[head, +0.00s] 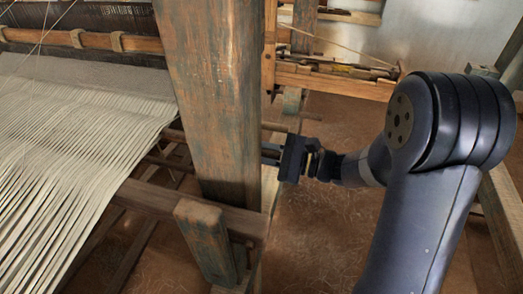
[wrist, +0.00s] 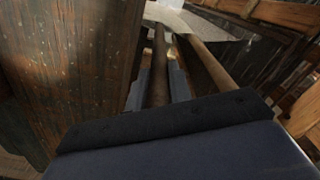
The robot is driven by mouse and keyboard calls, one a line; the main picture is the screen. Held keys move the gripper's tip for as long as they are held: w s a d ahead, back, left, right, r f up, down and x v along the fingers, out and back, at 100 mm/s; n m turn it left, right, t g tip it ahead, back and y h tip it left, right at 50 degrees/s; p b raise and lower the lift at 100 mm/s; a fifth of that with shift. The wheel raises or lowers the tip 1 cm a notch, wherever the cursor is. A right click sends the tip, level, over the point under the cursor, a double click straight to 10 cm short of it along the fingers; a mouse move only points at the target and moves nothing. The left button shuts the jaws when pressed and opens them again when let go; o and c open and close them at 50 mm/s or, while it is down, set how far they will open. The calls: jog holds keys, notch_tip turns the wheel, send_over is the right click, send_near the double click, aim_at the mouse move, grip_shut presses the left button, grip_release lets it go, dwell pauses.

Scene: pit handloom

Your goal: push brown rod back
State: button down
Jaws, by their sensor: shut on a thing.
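A brown rod (wrist: 158,68) runs away from my gripper in the wrist view, between its two bluish fingers. My gripper (head: 270,155) is at the right side of the thick wooden post in the head view, with its fingers pointing left. It is shut on the brown rod. The post hides part of the rod's length in the head view. In the wrist view the dark gripper body covers the rod's near end.
The thick weathered post (head: 215,90) stands close by the fingers; it also fills the left of the wrist view (wrist: 75,75). A second brown rod (wrist: 208,65) lies to the right of the held one. White warp threads (head: 60,150) stretch at left.

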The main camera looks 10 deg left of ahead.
jog(key=shift+s+f, duration=0.1)
jog(key=shift+s, duration=0.05)
jog(key=c, duration=1.3)
grip_release()
jog(key=shift+s, duration=0.1)
